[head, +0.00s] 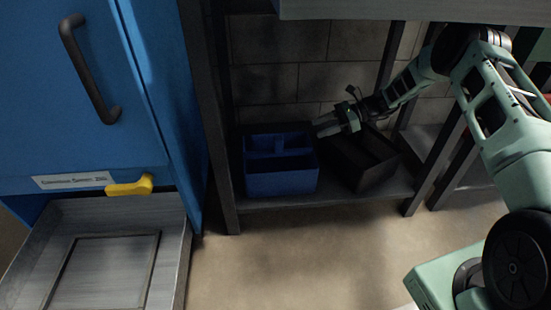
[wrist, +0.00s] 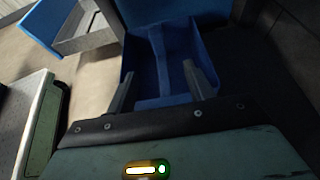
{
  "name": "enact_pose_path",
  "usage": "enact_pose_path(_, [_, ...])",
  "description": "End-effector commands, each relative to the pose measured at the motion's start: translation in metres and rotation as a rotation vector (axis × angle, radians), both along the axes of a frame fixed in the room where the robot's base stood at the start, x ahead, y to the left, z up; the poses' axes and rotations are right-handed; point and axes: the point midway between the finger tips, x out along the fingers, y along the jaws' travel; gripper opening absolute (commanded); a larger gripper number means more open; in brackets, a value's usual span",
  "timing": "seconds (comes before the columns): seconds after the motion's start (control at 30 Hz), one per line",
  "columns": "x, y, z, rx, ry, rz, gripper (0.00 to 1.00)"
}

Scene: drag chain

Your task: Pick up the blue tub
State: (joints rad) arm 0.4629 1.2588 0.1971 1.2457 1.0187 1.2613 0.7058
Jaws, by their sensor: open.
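The blue tub (head: 281,180) stands on the low shelf under the bench in the head view. It is open at the top and has a raised divider along its middle. My gripper (head: 318,127) is at the tub's upper right edge in the head view. In the wrist view the tub (wrist: 165,50) lies ahead of my gripper (wrist: 158,85), whose two fingers are apart, with part of the tub showing between them. I cannot tell whether a finger touches the tub. The tub's near part is hidden behind the gripper body in the wrist view.
A dark bin (head: 362,160) stands on the same shelf (head: 330,198), right beside the tub and below my gripper. Dark shelf posts (head: 222,150) flank it. A blue cabinet (head: 80,90) with a grey tray (head: 100,265) is at left. The floor (head: 320,250) in front is clear.

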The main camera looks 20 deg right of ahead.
Motion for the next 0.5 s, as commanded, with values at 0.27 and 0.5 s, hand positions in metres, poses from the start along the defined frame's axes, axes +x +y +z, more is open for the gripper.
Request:
enact_pose_path(0.27, [0.006,0.043,-0.024,-0.001,0.0,0.005,0.53])
enact_pose_path(0.5, [0.013,0.088,-0.042,0.0,-0.001,0.005,0.53])
